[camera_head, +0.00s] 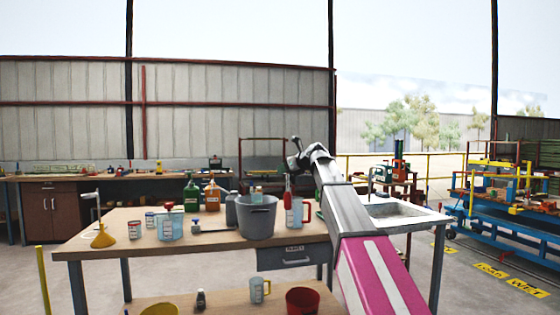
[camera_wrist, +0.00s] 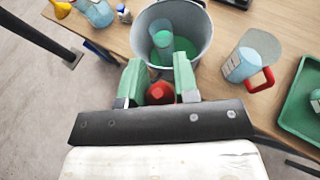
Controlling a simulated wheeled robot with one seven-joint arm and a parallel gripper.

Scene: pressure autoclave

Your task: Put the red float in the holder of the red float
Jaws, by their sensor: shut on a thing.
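The red float (camera_wrist: 160,92) shows as a round red top between the two green fingers of my gripper (camera_wrist: 158,75) in the wrist view. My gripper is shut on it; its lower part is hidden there. In the head view a slim red object (camera_head: 287,186), which looks like the float, hangs upright below my gripper, by the right rim of the grey bucket (camera_head: 257,220). In the wrist view the bucket (camera_wrist: 205,40) lies just beyond the fingertips. It holds green liquid and a clear cylinder (camera_wrist: 161,40). I cannot tell which thing is the holder of the red float.
A clear jug with a red handle (camera_wrist: 262,75) stands right of the bucket, near a green tray (camera_wrist: 305,108). A sink (camera_head: 395,210) is at the table's right. Bottles, beakers and a yellow funnel (camera_head: 104,238) stand left. The wooden table's (camera_head: 200,246) front edge is mostly clear.

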